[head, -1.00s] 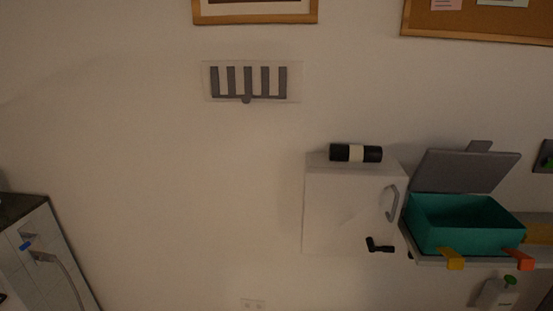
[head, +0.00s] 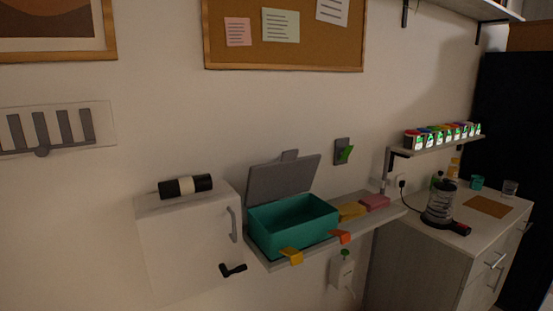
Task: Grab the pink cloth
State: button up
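A folded pink cloth (head: 374,202) lies on the grey wall shelf (head: 392,217), near its right end. A folded yellow cloth (head: 350,211) lies just left of it. A teal box (head: 296,228) with its grey lid (head: 284,178) raised stands on the shelf, left of the cloths. My gripper does not show in the head view, so its place and state are not seen.
Orange and yellow clips (head: 291,256) sit at the shelf's front edge. A white wall cabinet (head: 182,240) is left of the box. A counter (head: 465,230) with a glass appliance (head: 441,203) stands right. Spice jars (head: 442,135) line a higher shelf.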

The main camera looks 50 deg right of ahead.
aim_at(378, 202)
jog(key=z, duration=1.5)
jog(key=i+l+u, duration=0.15)
jog(key=l, duration=0.25)
jog(key=i+l+u, duration=0.1)
jog(key=l, duration=0.3)
jog(key=i+l+u, duration=0.15)
jog(key=i+l, duration=0.15)
jog(key=l, duration=0.15)
jog(key=i+l+u, duration=0.1)
jog(key=l, duration=0.35)
jog(key=i+l+u, duration=0.15)
jog(key=l, duration=0.35)
jog(key=i+l+u, duration=0.1)
jog(key=l, duration=0.35)
jog(key=l+u, duration=0.15)
jog(key=l, duration=0.35)
jog(key=i+l, duration=0.3)
jog(key=i, duration=0.25)
jog(key=u, duration=0.05)
